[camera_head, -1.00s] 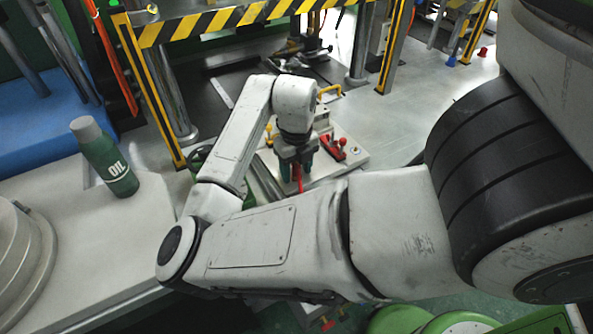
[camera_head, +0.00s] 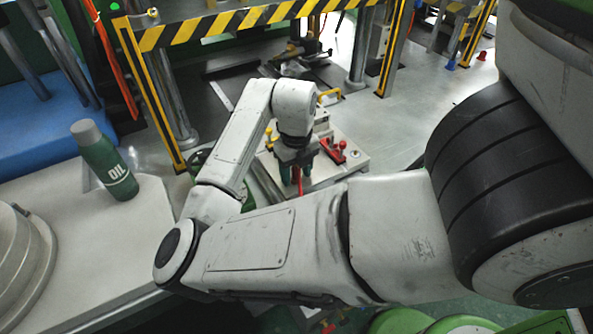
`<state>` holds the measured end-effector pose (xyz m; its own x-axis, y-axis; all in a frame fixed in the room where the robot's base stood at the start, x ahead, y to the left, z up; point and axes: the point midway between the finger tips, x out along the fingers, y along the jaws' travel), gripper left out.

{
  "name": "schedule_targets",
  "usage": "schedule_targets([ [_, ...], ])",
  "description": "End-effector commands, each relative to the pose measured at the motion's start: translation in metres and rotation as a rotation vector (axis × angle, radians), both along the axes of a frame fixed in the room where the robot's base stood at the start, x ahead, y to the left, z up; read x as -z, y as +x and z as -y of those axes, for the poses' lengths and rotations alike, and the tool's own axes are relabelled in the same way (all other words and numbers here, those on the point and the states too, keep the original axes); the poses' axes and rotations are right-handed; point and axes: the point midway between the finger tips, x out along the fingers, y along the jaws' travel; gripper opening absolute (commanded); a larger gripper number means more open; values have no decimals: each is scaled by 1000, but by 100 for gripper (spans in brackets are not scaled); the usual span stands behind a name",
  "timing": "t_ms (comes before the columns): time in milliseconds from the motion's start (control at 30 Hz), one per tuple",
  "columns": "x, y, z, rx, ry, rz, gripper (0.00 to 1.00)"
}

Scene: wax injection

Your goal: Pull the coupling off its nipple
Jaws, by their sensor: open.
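My gripper (camera_head: 297,177) points down over the front of a pale base plate (camera_head: 345,171), with its dark green fingers apart. A narrow red part (camera_head: 298,187) shows between and below the fingers. I cannot tell whether it is the coupling or a hose on it, or whether the fingers touch it. The nipple is not distinguishable; my wrist and fingers cover that spot. A red fitting (camera_head: 337,151) sits on the plate just right of my gripper.
A yellow-handled part (camera_head: 270,139) stands left of my wrist and a yellow handle (camera_head: 330,95) behind it. A striped press frame (camera_head: 215,22) rises behind. A green oil bottle (camera_head: 104,160) stands on the left bench (camera_head: 70,215). Bare metal table (camera_head: 420,105) lies to the right.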

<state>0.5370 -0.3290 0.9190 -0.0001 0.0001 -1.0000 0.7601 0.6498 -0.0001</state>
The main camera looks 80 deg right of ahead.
Motion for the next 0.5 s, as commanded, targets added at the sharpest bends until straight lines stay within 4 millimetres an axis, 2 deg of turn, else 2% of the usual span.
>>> schedule_targets([
  [200,0,0,0,1,0,0,54],
  [500,0,0,0,1,0,0,25],
])
